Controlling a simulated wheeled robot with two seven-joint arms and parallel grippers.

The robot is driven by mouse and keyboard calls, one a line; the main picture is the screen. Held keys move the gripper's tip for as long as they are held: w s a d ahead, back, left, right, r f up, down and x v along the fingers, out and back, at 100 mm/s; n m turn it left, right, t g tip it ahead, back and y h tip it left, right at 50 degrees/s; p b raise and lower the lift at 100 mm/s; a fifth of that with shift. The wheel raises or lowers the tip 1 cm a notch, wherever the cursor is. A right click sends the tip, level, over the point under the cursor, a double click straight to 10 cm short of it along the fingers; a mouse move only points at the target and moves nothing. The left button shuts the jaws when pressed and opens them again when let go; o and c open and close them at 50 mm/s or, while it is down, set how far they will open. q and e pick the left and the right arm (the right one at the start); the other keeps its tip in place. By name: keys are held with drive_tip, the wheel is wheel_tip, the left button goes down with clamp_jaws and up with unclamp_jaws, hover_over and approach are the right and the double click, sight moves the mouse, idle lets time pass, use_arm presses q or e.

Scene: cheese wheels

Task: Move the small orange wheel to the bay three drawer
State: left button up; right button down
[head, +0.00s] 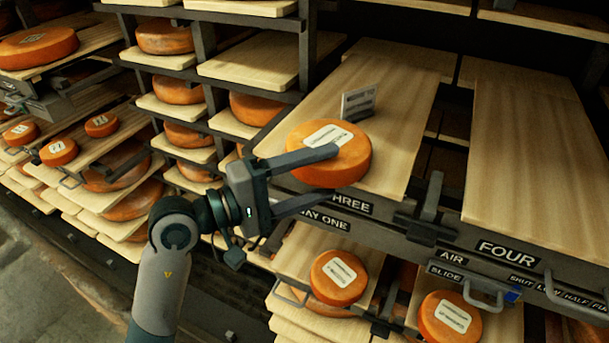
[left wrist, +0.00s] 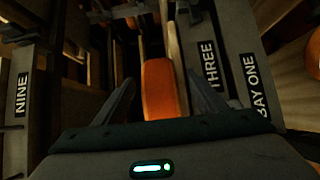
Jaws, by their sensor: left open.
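An orange wheel (head: 352,165) with a white label lies flat near the front edge of the pale board (head: 395,95) above the THREE plate (head: 351,204). My left gripper (head: 338,174) is open at its front, with one finger across its face and the other below it in the head view. In the left wrist view, the orange wheel (left wrist: 160,92) shows edge-on between the open fingers of my left gripper (left wrist: 160,82). I cannot tell whether either finger touches it. My right gripper is not in view.
A small upright sign (head: 358,102) stands behind the wheel. The FOUR board (head: 525,150) to the right is bare. Two labelled wheels, one left (head: 338,278) and one right (head: 449,318), lie on lower boards. Shelves with several wheels fill the left. A dark bracket (head: 430,208) stands between the bays.

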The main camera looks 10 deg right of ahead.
use_arm(q)
drive_tip(key=shift+s+a+b, duration=0.25)
drive_tip(key=shift+a+b, duration=0.2)
drive_tip(key=shift+a, duration=0.25)
drive_tip(key=b+v, duration=0.7)
drive_tip(key=v, duration=0.9)
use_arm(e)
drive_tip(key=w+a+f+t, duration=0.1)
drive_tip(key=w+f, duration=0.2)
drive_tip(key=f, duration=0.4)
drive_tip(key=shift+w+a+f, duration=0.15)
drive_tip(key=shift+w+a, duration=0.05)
use_arm(q)
drive_tip(key=shift+w+r, duration=0.1)
